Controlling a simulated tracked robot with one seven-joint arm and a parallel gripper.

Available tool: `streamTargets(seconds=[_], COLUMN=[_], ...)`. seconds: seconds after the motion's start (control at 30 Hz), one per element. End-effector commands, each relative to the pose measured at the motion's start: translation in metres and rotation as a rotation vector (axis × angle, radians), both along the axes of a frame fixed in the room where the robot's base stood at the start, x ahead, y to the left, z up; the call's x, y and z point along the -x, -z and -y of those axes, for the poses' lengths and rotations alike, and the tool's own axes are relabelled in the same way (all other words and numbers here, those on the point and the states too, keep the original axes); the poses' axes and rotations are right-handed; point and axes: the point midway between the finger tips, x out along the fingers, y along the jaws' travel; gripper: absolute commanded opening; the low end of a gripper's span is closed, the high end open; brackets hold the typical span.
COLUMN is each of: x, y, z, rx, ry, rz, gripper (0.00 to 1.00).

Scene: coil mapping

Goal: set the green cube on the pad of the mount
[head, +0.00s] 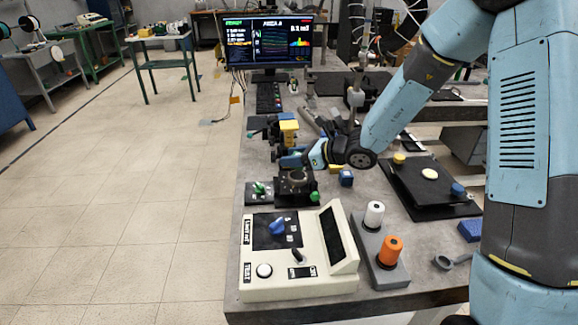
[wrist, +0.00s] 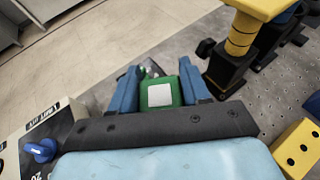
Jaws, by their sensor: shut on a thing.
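My gripper (wrist: 160,82) is shut on the green cube (wrist: 160,96), with one blue finger on either side of it in the wrist view. The cube has a pale square patch on the face toward the camera. In the head view my gripper (head: 284,161) is at the middle of the bench, above or beside a dark stand; the cube is not clearly visible there. The dark stand (head: 297,194) has a round top and a green knob and may be the mount. I cannot make out its pad, and the gap between cube and stand cannot be judged.
A yellow-topped post (wrist: 240,40) stands near my gripper's right in the wrist view. A yellow spotted block (wrist: 298,149) lies lower right.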

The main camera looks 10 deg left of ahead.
Motion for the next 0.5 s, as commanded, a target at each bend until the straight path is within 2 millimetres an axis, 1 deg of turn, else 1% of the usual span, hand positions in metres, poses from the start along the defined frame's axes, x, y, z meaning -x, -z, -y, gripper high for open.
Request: streamTargets(seconds=[0.13, 0.33, 0.4, 0.5], x=[-0.005, -0.004, -0.004, -0.004], y=[0.007, 0.032, 0.036, 0.036], z=[-0.003, -0.003, -0.003, -0.003], rx=[0.001, 0.001, 0.0, 0.001], ry=[-0.001, -0.002, -0.002, -0.002], rz=[-0.002, -0.004, -0.003, -0.001], gripper=[0.15, 0.15, 0.15, 0.15])
